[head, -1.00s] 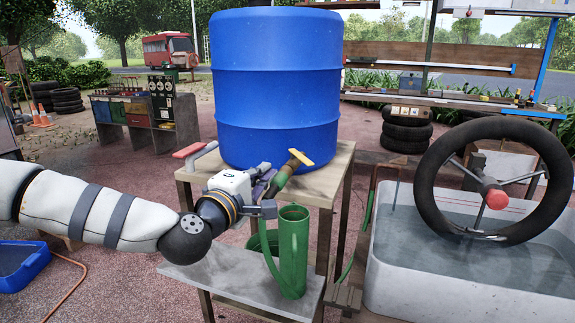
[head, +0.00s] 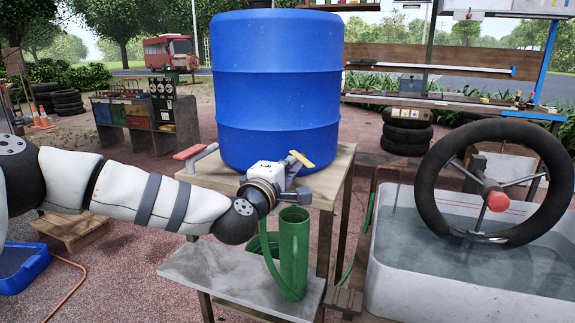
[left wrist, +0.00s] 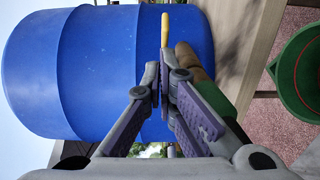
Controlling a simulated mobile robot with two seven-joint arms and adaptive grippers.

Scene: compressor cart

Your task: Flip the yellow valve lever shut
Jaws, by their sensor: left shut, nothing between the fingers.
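The yellow valve lever (head: 302,159) sticks out from a valve at the lower front of the blue barrel (head: 278,90). In the left wrist view the lever (left wrist: 165,28) stands just beyond my fingertips, above a brass-brown valve body (left wrist: 189,62). My left gripper (head: 292,194) is shut and empty, beside the valve and in front of the barrel. In the left wrist view its fingers (left wrist: 163,75) are together, close to the valve body; I cannot tell whether they touch it. My gripper hides most of the valve in the head view. My right gripper is not in view.
A wooden stand (head: 330,178) carries the barrel. A red-handled part (head: 190,152) sits left of the barrel. A green can (head: 294,255) stands on the lower grey shelf (head: 220,280) below my gripper. A water tub (head: 410,290) with a tyred wheel is at the right.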

